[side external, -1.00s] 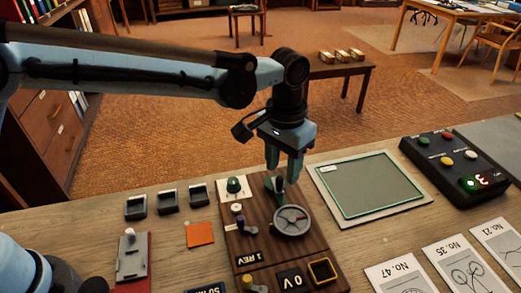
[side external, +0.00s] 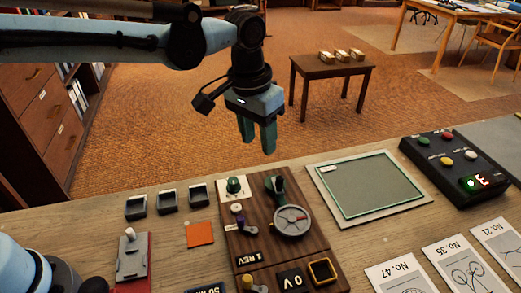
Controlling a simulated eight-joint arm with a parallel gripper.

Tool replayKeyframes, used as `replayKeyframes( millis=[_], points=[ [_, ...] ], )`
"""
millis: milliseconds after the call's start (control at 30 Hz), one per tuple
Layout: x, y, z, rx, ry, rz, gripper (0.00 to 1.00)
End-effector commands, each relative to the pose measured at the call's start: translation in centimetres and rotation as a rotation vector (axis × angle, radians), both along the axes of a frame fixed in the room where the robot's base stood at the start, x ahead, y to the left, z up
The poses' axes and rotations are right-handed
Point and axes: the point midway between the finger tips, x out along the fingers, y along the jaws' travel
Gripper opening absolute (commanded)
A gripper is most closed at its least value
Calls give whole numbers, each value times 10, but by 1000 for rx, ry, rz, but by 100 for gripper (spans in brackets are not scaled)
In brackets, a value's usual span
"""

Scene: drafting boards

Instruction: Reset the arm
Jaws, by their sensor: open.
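My gripper (side external: 258,136) hangs in the air above the back edge of the table, pointing down. Its two green fingers are apart and nothing is between them. Below it and slightly right is a brown wooden control panel (side external: 260,225). The panel carries a round dial (side external: 291,222) with a dark green crank-like handle (side external: 275,187) at its upper left. The fingers are clear of the handle and touch nothing.
A green-framed board (side external: 370,184) lies right of the panel. Numbered cards (side external: 465,268) lie at the front right. An orange square (side external: 200,233) and several small dark trays (side external: 167,201) lie left.

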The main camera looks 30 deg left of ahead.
Motion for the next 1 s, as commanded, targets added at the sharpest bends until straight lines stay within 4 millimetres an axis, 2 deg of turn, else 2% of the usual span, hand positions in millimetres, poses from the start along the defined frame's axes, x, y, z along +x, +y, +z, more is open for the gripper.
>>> replayKeyframes(
  millis=[33,300,600,800,1000],
  points=[
    [-5,18,7,-10,-27,18,45],
    [-35,90,28,-48,-176,84,45],
    [-82,156,23,-54,-351,160,45],
    [-111,187,7,-40,-454,201,45],
    [-124,200,-4,-28,-510,222,45]
  ],
)
